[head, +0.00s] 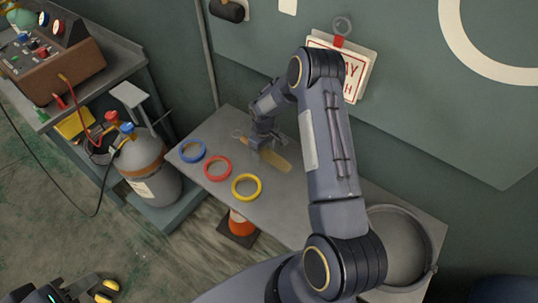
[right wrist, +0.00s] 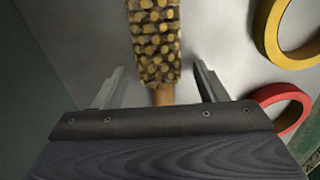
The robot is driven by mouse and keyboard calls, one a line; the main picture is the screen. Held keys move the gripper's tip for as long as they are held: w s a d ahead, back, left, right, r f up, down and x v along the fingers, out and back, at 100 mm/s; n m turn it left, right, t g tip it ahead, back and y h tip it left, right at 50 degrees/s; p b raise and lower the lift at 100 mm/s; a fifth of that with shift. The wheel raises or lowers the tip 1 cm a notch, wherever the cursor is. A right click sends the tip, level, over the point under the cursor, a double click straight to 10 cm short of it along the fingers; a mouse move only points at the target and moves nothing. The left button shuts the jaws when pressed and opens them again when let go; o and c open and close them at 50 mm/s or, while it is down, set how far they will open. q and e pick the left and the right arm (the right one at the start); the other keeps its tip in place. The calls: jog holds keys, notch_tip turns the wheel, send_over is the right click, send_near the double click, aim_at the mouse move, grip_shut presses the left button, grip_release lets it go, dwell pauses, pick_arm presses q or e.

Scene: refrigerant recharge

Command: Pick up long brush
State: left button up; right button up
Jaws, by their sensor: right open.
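The long brush (head: 276,160) lies on the grey table near the wall, with a tan body. In the right wrist view the brush (right wrist: 154,45) shows a dark face with yellow bristle tufts, and its tan handle runs down between my fingers. My right gripper (right wrist: 160,88) is open, with one finger on each side of the handle and a gap on both sides. My left gripper (head: 105,290) is at the lower left corner, away from the table, partly cut off.
Blue (head: 192,151), red (head: 217,168) and yellow (head: 246,187) rings lie on the table left of the brush. A round metal pan (head: 401,249) stands at the table's right end.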

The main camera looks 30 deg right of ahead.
jog(key=c, duration=1.2)
jog(key=shift+o, duration=0.2)
jog(key=shift+r, duration=0.15)
